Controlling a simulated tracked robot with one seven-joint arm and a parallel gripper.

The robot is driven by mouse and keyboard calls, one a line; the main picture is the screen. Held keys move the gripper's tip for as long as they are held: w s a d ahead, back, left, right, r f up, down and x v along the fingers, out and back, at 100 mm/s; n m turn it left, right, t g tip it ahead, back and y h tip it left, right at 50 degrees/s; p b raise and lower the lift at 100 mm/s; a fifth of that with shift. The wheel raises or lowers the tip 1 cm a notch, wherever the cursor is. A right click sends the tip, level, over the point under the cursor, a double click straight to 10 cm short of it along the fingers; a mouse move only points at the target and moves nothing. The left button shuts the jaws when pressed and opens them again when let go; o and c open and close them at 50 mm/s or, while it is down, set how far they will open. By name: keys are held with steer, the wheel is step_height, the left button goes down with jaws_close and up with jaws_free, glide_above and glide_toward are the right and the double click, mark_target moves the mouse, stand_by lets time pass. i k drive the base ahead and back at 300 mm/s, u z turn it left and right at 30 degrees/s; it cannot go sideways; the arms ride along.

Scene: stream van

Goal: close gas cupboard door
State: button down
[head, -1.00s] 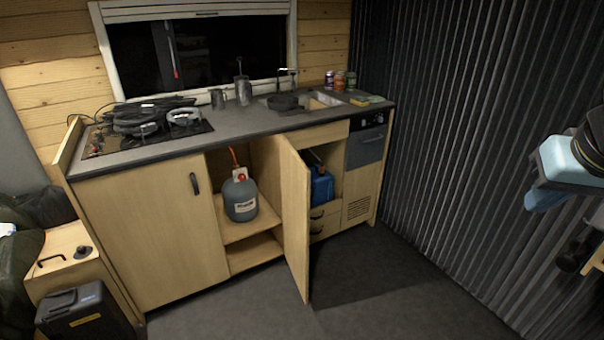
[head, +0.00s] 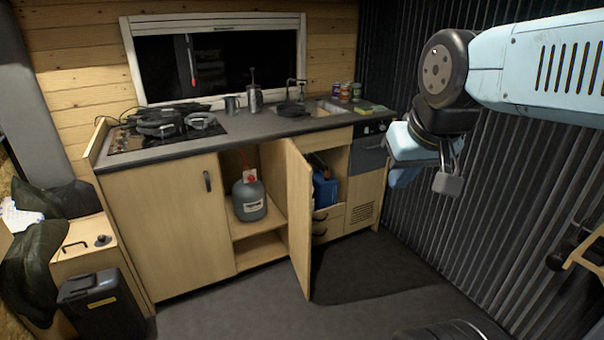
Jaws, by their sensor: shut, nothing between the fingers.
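The gas cupboard door (head: 299,220) is a pale wooden panel that stands wide open, jutting out from the kitchen unit towards me. Behind and left of it, a grey gas bottle (head: 249,200) with a red fitting stands on a shelf in the open cupboard. My gripper (head: 403,177) is shut and empty. It hangs in the air in the upper right of the head view, apart from the door and to its right in the picture.
A blue canister (head: 325,189) sits in an open compartment right of the door. A closed cupboard door (head: 168,230) is at the left. The worktop (head: 250,128) holds a hob and sink. A black bin (head: 100,305) stands lower left. Floor before the unit is clear.

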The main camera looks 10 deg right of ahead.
mark_target(299, 174)
steer(key=u, duration=0.1)
steer(key=i, duration=1)
steer(key=z, duration=0.1)
